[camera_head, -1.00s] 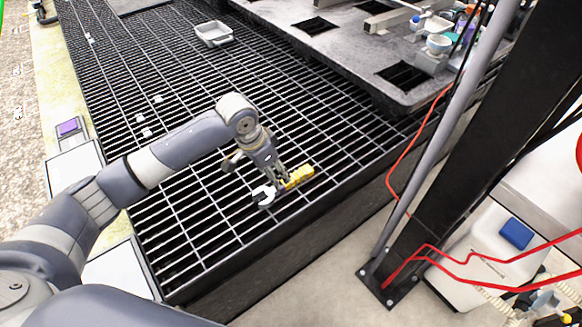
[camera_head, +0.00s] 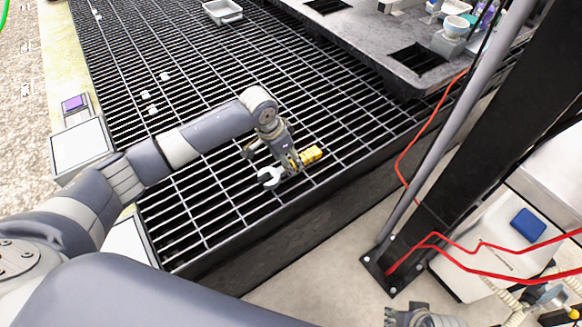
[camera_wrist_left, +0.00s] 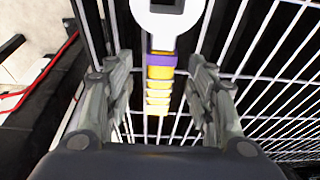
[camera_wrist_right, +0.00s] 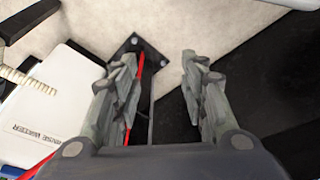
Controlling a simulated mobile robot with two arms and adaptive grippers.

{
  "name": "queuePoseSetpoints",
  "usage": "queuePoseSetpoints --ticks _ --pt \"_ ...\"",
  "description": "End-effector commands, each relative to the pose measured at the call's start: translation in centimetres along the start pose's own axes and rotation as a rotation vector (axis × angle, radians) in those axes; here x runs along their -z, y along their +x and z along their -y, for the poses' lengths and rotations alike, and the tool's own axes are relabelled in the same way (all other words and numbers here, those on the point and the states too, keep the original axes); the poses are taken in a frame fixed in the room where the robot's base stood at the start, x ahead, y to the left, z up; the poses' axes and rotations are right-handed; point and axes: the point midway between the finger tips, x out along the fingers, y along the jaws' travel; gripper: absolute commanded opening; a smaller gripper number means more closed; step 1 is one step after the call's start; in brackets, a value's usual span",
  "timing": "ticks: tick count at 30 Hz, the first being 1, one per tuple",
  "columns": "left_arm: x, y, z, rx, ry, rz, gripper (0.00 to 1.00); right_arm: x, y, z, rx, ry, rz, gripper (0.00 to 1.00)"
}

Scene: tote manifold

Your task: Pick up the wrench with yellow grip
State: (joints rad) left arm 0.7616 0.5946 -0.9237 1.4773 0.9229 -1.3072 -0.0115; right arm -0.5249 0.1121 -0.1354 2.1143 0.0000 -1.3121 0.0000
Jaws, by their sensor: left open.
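The wrench has a pale open-ended head (camera_head: 270,177) and a yellow grip (camera_head: 312,155), and it lies on the black metal grating near its front edge. My left gripper (camera_head: 291,166) is over the middle of the wrench and hides part of it. In the left wrist view, the yellow grip (camera_wrist_left: 158,82) with its purple band lies between the two spread fingers (camera_wrist_left: 162,75), with a gap on each side. My right gripper (camera_wrist_right: 160,75) is open and empty over the floor. Part of it shows at the bottom of the head view (camera_head: 415,316).
A grey tray (camera_head: 222,12) and several small white pieces (camera_head: 152,95) lie on the grating (camera_head: 200,215). A grey raised worktop (camera_head: 360,45) is behind. A dark post (camera_head: 480,130) with red cables stands right, beside a white container (camera_head: 490,215).

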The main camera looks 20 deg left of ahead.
Motion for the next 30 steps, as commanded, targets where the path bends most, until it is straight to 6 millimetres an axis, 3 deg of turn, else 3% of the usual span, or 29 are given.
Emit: queuePoseSetpoints --ticks 9,17,18,20,24,30 --pt "0.0 2.7 0.1 0.001 0.0 0.0 0.5 0.6 -3.1 -0.1 -0.003 0.002 -0.016 0.4" --pt "0.0 2.8 0.1 0.001 0.001 0.0 0.5 0.6 -3.4 -0.2 -0.003 0.002 -0.016 0.4" --pt "0.0 2.8 0.1 0.001 0.001 0.0 0.48 0.6 -3.4 -0.2 -0.003 0.002 -0.016 0.4" --pt "0.0 2.8 0.1 0.0 0.001 0.0 0.34 0.6 -3.4 -0.2 -0.003 0.003 -0.016 0.4" --pt "0.0 2.8 0.1 0.0 0.0 0.0 0.02 0.6 -3.4 -0.2 -0.003 0.003 -0.015 0.4" --pt "0.1 2.7 0.1 0.001 0.0 -0.002 0.0 0.5 -3.4 -0.2 -0.004 0.003 -0.015 0.4"
